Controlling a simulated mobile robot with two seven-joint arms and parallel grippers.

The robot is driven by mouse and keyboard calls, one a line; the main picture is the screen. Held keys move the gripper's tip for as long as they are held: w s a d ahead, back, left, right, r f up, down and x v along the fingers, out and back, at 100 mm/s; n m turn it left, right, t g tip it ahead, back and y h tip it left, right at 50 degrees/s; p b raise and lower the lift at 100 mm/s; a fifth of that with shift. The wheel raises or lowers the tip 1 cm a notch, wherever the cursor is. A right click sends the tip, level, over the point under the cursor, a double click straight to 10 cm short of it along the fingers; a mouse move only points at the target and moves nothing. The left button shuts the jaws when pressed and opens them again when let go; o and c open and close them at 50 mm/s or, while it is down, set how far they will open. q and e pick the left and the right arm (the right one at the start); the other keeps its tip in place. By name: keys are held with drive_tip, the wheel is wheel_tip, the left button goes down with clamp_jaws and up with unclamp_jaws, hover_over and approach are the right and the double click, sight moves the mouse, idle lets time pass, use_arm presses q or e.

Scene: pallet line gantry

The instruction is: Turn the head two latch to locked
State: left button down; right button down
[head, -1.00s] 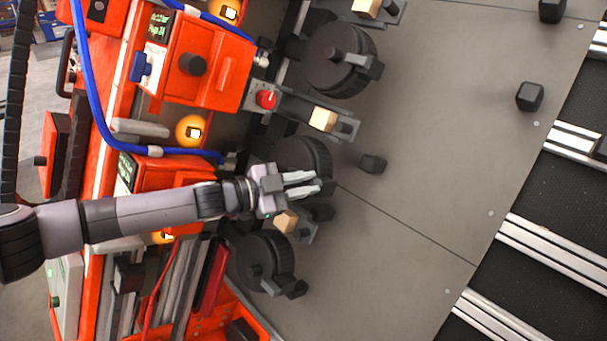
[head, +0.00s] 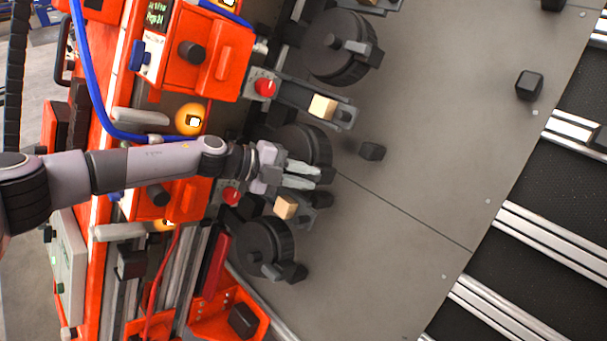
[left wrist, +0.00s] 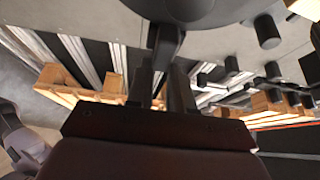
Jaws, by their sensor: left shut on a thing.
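The middle dark round latch (head: 308,142) on the orange machine is partly covered by my left gripper, and I take it as the head two latch. My left gripper (head: 303,175) lies across its lower part, fingers pointing right. In the left wrist view, a dark lever (left wrist: 166,45) runs down from a grey round part (left wrist: 185,8) to between the fingers (left wrist: 162,88), which are shut on it. The exact angle of the lever is hidden in the head view. My right gripper is in neither view.
Similar latches sit above (head: 338,48) and below (head: 264,245). Tan blocks (head: 322,106) on grey brackets and red knobs (head: 265,87) are close by. A blue hose (head: 84,75) runs down the machine. The grey plate (head: 420,150) to the right is mostly clear, with a few dark blocks (head: 372,151).

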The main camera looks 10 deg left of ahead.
use_arm(q)
drive_tip(key=shift+m, duration=0.4)
drive_tip(key=c, duration=1)
unclamp_jaws()
drive_tip(key=shift+a, duration=0.1)
drive_tip(key=v, duration=0.7)
drive_tip(key=shift+b, duration=0.3)
drive_tip(key=shift+r, duration=0.1)
